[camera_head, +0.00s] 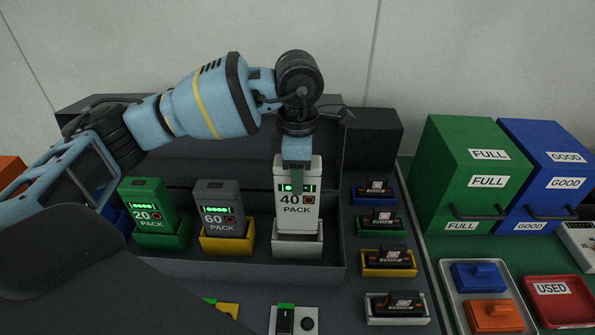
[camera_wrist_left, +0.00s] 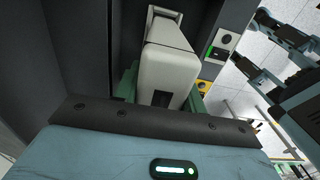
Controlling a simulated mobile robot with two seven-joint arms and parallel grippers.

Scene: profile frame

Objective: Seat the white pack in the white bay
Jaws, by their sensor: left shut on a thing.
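The white pack (camera_head: 297,200), marked 40, stands upright over the white bay (camera_head: 297,246). Its lower end is at the bay's mouth. It stands higher above its bay than the neighbouring packs do above theirs. Whether its bottom is inside the rim is hard to tell. My left gripper (camera_head: 296,152) is above the pack and shut on its top. In the left wrist view the pack (camera_wrist_left: 170,65) fills the middle, with green parts at its sides. The bay is not clear there. My right gripper is not seen in the head view.
A green-bay pack (camera_head: 148,205) marked 20 and a grey pack (camera_head: 222,208) marked 60 stand to the left. Several small modules, such as the one in a yellow holder (camera_head: 388,262), line the right. Green (camera_head: 465,165) and blue (camera_head: 550,170) cabinets and a red tray (camera_head: 558,302) are farther right.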

